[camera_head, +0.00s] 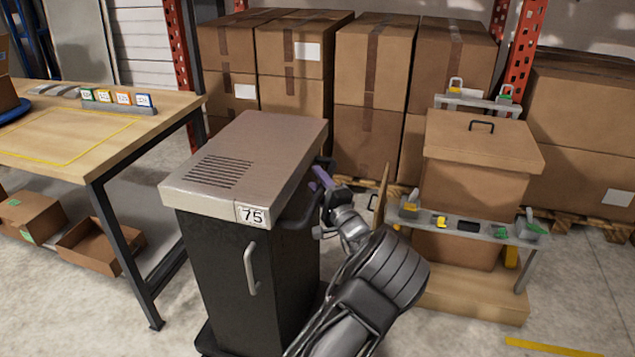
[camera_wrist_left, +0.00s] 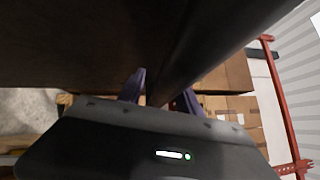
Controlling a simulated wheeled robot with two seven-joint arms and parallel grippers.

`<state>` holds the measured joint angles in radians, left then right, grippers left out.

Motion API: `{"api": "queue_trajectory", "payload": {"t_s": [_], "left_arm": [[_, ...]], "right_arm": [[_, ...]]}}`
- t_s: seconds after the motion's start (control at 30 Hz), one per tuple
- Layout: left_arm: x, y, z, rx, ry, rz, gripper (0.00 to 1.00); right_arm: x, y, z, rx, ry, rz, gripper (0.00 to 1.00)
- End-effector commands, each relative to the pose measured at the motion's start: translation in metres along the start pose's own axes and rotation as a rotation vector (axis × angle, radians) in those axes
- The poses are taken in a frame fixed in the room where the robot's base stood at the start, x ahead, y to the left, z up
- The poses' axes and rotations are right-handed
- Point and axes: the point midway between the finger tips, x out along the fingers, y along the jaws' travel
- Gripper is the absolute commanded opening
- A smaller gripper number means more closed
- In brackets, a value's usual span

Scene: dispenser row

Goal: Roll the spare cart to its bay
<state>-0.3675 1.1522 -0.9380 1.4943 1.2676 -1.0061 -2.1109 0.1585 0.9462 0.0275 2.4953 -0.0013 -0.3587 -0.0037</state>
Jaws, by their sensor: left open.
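The cart (camera_head: 215,265) stands upright in the middle of the head view, with a dark body, a grey slotted top and a label reading 75. A dark push bar (camera_head: 300,208) runs along its right side. My left gripper (camera_head: 322,177) is at that side, close to the bar, its purple fingers partly hidden. In the left wrist view the open fingers (camera_wrist_left: 162,92) point up at a dark bar, which passes close to or between their tips; I cannot tell whether they touch it. My right gripper is not in view. No bay can be made out with certainty.
A wooden workbench (camera_head: 120,150) with dark legs stands left of the cart. Stacked cartons (camera_head: 375,75) fill the back. A stand with a lidded box (camera_head: 480,150) is at the right. Yellow floor tape (camera_head: 550,348) shows at the bottom right, with bare floor around it.

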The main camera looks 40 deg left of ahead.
Motion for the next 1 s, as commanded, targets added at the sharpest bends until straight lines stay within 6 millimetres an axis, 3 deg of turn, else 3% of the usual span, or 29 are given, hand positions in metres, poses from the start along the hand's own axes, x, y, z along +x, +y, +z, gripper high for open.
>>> {"api": "queue_trajectory", "payload": {"t_s": [0.27,0.77,1.0], "left_arm": [[0.002,-0.0001,-0.0005,0.0,0.001,0.0,0.41],[0.0017,-0.0001,-0.0004,-0.001,0.001,0.0,0.01],[0.0017,-0.0001,-0.0003,-0.001,0.001,0.0,0.0]], "right_arm": [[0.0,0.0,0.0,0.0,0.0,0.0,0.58],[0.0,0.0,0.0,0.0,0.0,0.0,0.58],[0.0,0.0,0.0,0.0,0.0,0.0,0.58]]}}
